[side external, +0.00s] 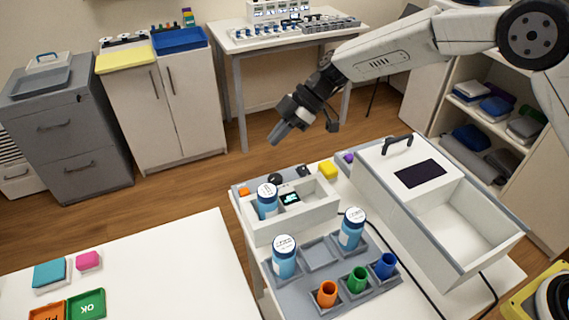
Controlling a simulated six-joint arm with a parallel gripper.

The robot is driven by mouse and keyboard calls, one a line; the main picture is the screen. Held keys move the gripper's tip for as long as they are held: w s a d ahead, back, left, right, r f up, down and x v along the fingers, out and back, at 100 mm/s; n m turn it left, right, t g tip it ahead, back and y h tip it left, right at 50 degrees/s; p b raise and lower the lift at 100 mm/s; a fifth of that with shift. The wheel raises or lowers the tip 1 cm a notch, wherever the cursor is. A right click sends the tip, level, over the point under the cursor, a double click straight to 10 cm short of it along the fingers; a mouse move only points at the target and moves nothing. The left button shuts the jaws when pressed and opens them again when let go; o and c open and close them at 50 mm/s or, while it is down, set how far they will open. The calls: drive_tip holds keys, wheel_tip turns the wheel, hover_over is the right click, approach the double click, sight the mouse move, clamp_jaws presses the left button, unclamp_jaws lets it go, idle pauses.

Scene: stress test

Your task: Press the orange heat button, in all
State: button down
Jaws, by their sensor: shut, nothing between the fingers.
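A small orange button (244,191) sits at the back left corner of a white station (310,215) on the bench. My gripper (277,134) is shut and empty. It hangs in the air above and behind the station, tilted down to the left, apart from the button. A blue bottle with a white cap (267,203) stands in the station's left part, beside a small lit display (290,198). A black knob (275,179) and a yellow block or button (327,170) are to the right of the orange button. I cannot read any label on the button.
Two more capped bottles (284,258) and orange, green and blue cups (357,281) stand in a grey tray (320,255) in front. A large white box with a black handle (398,143) is at right. A white table (150,270) is at left. Space above the orange button looks clear.

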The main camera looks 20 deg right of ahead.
drive_tip(key=shift+f, duration=0.1)
hover_over(241, 192)
drive_tip(key=d, duration=0.2)
drive_tip(key=f, duration=0.7)
drive_tip(key=shift+d, duration=0.2)
wheel_tip(241, 192, down, 2)
drive_tip(key=shift+f, duration=0.95)
